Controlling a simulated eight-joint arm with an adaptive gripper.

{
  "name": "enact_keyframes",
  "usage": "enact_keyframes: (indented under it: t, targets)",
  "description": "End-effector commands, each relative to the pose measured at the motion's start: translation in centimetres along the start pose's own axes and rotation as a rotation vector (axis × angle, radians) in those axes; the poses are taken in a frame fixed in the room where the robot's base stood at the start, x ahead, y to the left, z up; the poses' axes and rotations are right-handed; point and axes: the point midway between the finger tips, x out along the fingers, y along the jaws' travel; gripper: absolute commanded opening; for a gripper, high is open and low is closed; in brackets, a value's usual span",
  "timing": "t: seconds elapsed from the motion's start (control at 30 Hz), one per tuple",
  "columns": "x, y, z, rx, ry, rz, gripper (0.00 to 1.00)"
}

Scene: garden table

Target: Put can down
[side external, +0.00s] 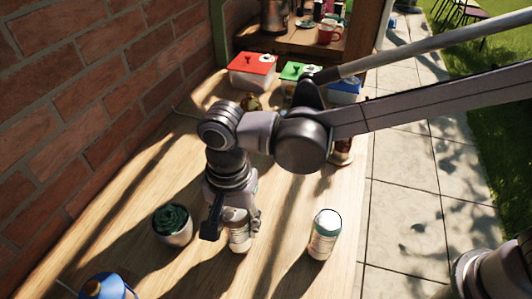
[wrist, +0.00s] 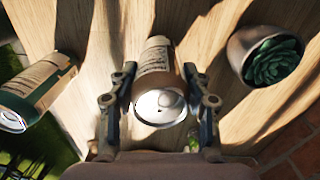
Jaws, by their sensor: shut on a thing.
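A potted succulent (side external: 173,223) stands close on the left, also in the wrist view (wrist: 268,58). A blue item (side external: 106,287) is at the front left. Lidded containers, red (side external: 252,70), green (side external: 298,73) and blue (side external: 345,90), stand at the back. A brick wall borders the left.

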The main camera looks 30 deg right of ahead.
Motion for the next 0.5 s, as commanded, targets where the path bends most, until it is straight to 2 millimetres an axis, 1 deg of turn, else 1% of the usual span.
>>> enact_keyframes:
  t: [0.4,0.43,0.47,0.5]
  targets:
    - [0.47,-0.03,-0.03,0.000,0.000,0.000,0.07]
    - [0.45,-0.03,-0.03,0.000,0.000,0.000,0.57]
    - [0.45,-0.03,-0.03,0.000,0.000,0.000,0.66]
    - [0.44,-0.03,-0.03,0.000,0.000,0.000,0.71]
